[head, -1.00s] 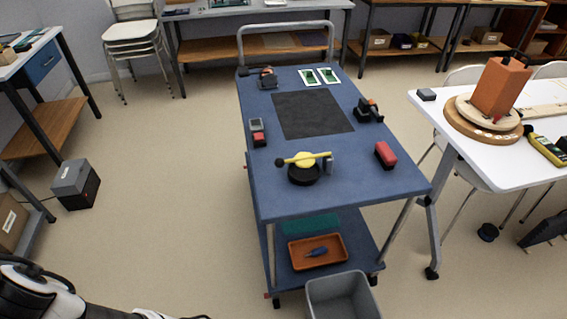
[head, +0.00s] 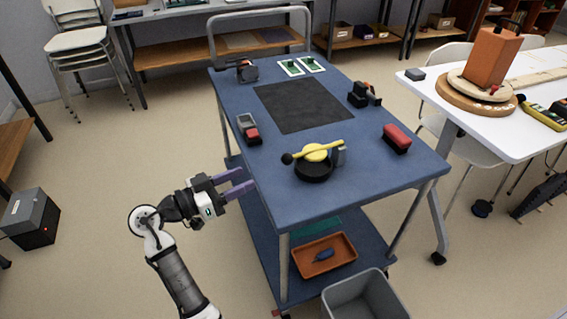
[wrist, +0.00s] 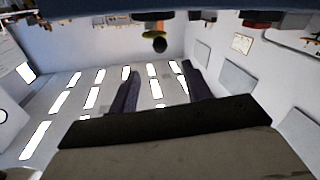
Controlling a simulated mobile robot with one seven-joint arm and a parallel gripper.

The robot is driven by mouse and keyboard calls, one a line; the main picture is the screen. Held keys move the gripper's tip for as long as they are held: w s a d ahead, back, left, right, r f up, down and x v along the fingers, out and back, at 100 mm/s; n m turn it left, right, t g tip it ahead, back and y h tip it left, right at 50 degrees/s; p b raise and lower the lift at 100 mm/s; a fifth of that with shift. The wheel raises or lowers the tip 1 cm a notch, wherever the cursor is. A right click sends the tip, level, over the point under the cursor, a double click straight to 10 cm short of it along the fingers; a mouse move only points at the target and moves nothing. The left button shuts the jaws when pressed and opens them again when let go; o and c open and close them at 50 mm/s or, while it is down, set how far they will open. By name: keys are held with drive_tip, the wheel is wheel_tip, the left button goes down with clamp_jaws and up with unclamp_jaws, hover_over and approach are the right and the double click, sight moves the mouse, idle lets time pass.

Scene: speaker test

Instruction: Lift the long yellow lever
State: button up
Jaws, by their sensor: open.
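The long yellow lever (head: 333,147) lies nearly level across a round yellow hub (head: 316,152), with a black ball knob (head: 287,158) on its left end. The hub sits on a round black base (head: 314,173) near the front of the blue cart top. A grey block (head: 341,156) stands by the lever's right end. My gripper (head: 247,180) is open and empty, with purple fingers, at the cart's left edge, left of the knob and apart from it. In the wrist view, which looks upside down, the knob (wrist: 160,45) appears beyond my spread fingers (wrist: 158,69).
The cart top (head: 270,205) also bears a red block (head: 397,138), a grey and red device (head: 248,128), a black clamp-like item (head: 364,95) and a dark mat (head: 300,106). The front left of the top is clear. A white table (head: 470,125) stands to the right.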

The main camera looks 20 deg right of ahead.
sight(287, 159)
drive_tip(key=p+x, duration=0.2)
drive_tip(key=x, duration=1.1)
drive_tip(key=shift+d+p, duration=0.25)
drive_tip(key=shift+p, duration=0.05)
drive_tip(key=shift+c, duration=0.3)
clamp_jaws()
